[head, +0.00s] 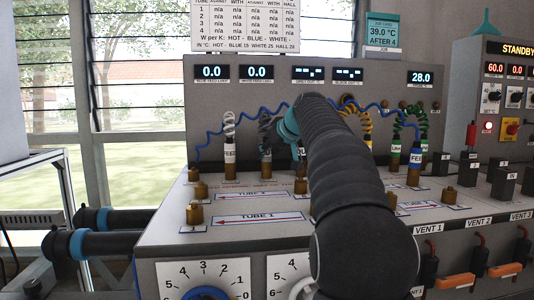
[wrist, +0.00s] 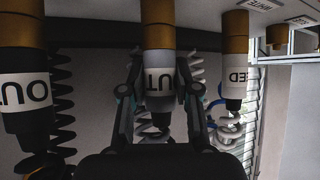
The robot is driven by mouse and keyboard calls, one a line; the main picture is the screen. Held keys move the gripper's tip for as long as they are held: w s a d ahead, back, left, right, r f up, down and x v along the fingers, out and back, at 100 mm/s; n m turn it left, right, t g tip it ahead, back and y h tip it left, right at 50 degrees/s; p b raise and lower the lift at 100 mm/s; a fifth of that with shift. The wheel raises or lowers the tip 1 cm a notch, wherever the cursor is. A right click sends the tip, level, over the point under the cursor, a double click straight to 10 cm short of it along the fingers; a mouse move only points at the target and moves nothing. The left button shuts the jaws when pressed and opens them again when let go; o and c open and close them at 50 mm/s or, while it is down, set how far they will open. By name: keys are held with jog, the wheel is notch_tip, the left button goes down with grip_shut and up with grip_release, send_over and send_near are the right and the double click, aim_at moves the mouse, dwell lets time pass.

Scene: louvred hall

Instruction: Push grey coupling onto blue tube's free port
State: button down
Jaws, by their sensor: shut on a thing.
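In the wrist view, which appears upside down, my gripper (wrist: 158,98) is shut on a pale grey coupling (wrist: 158,77) marked OUT, with a coiled hose behind it. The coupling's end meets a brass port (wrist: 157,25) with no clear gap; how deep it sits cannot be told. In the head view my arm hides most of the gripper (head: 294,135) and coupling. Free brass ports (head: 194,214) stand on the bench top by blue-edged plates marked TUBE. Which port is the blue tube's cannot be told.
In the wrist view, a black OUT coupling (wrist: 25,92) stands close left and a FEED coupling (wrist: 234,88) right. Other coupled hoses (head: 229,152) line the bench in front of the display panel (head: 285,95). A wavy blue line (head: 210,148) crosses the panel. Black valve blocks (head: 505,182) stand right.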

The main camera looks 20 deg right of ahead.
jog(key=shift+r+p, duration=2.45)
jog(key=shift+r, duration=1)
